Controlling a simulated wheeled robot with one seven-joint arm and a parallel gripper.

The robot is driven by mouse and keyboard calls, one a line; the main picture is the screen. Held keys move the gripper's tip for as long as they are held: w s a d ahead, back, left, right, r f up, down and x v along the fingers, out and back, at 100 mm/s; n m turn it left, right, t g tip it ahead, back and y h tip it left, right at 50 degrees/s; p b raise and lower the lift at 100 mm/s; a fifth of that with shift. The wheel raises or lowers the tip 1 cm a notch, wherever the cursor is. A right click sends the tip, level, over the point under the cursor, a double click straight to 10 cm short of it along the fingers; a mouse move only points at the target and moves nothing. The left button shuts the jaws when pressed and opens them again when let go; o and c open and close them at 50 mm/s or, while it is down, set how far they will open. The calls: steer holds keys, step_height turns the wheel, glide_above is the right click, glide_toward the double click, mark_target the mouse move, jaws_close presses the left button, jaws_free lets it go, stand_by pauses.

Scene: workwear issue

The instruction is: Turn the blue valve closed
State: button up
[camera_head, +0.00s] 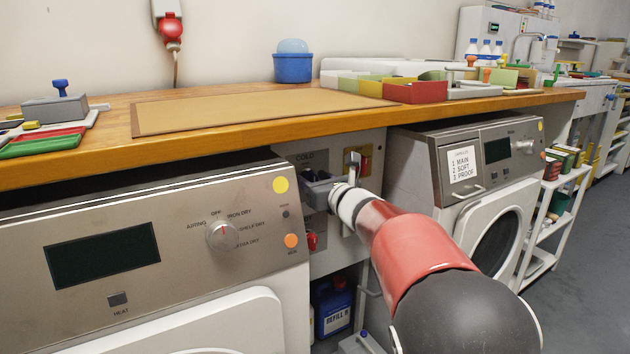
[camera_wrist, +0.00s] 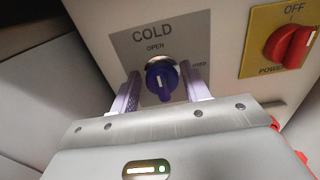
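My gripper (camera_wrist: 160,71) is open, with one purple-grey finger on each side of the knob. I see gaps between the fingers and the knob, and cannot tell the depth. In the head view my gripper (camera_head: 318,190) is at the panel and hides the valve.
A red knob (camera_wrist: 290,46) on a yellow plate marked OFF and POWER is to the right. The wooden counter (camera_head: 230,135) overhangs the panel. A dryer (camera_head: 130,265) stands at left, a washer (camera_head: 500,165) at right. A blue bottle (camera_head: 332,308) stands below.

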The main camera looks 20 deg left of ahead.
steer(key=c, duration=0.6)
steer(key=shift+f+m, duration=0.1)
steer(key=shift+m, duration=0.3)
steer(key=m, duration=0.1)
steer(key=m+b, duration=0.1)
steer(key=m, duration=0.1)
steer(key=shift+w+d+b, duration=0.15)
steer(key=shift+d+b, duration=0.05)
steer(key=shift+b, duration=0.1)
steer(key=m, duration=0.9)
steer(key=f+m+p, duration=0.1)
steer(key=m, duration=0.4)
steer(key=shift+w+d, duration=0.15)
steer(key=shift+w, duration=0.1)
steer(key=shift+f, duration=0.1)
